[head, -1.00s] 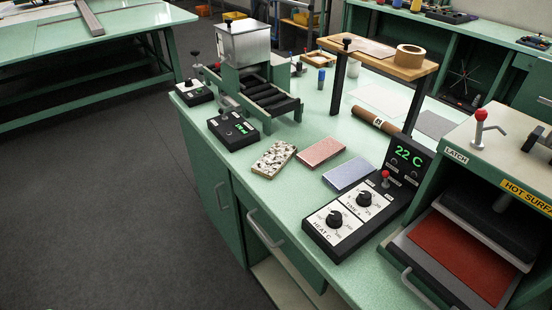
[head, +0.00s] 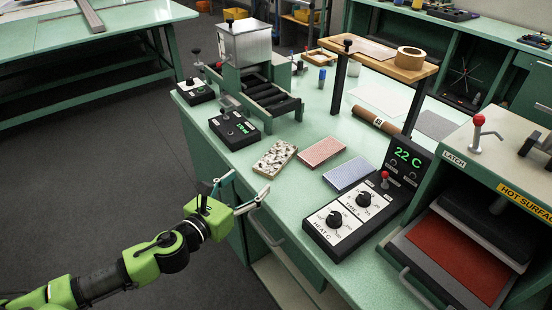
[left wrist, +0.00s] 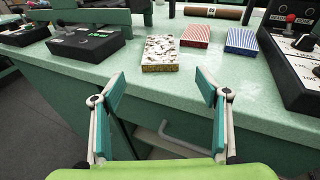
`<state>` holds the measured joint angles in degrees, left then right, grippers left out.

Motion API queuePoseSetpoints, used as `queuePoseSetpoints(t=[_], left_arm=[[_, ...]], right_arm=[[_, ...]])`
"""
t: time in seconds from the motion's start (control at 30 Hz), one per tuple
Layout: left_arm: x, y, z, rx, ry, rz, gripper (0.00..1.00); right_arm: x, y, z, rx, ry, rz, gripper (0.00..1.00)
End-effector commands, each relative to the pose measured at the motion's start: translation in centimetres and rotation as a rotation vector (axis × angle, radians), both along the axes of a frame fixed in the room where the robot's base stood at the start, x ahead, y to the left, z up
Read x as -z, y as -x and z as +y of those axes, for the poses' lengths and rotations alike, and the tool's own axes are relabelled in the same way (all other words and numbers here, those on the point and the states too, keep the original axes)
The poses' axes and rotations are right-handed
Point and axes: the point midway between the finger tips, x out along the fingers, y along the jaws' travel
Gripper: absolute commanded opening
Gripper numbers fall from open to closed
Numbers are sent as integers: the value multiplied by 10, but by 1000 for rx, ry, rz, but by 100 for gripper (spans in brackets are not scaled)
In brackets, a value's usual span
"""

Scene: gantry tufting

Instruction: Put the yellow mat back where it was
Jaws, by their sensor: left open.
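A small mat with a black-and-white speckled top (head: 274,159) lies flat near the front edge of the green bench. In the left wrist view this speckled mat (left wrist: 160,50) shows a yellow front side; no other mat there looks yellow. A red-topped mat (head: 321,153) and a blue-topped mat (head: 348,174) lie to its right, apart from it. My left gripper (head: 246,184) is open and empty, off the bench's front edge and short of the speckled mat. Its two spread fingers (left wrist: 160,86) show in the left wrist view, with nothing between them. My right gripper is not in view.
A control box with dials (head: 340,222) stands right of the mats, beside a press with a red pad (head: 458,258). A small black box (head: 234,129) and a roller machine (head: 262,92) stand left and behind. A wooden shelf (head: 378,58) stands on posts behind the mats.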

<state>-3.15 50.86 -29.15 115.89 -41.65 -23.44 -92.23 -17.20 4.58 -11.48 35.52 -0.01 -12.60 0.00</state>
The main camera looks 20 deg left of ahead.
Motion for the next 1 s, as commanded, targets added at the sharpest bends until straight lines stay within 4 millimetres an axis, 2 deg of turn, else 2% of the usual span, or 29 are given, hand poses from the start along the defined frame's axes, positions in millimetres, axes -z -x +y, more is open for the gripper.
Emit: queuePoseSetpoints(t=[0.17, 0.5, 0.83, 1.0], left_arm=[[0, -14, -4, 20, -43, -16, 68], [8, -69, -19, 19, -36, -13, 68], [11, -91, -25, 19, -37, -12, 68], [12, -114, -30, 17, -34, -11, 68]], right_arm=[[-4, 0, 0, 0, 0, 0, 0], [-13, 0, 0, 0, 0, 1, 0], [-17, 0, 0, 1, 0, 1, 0], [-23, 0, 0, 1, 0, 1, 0]])
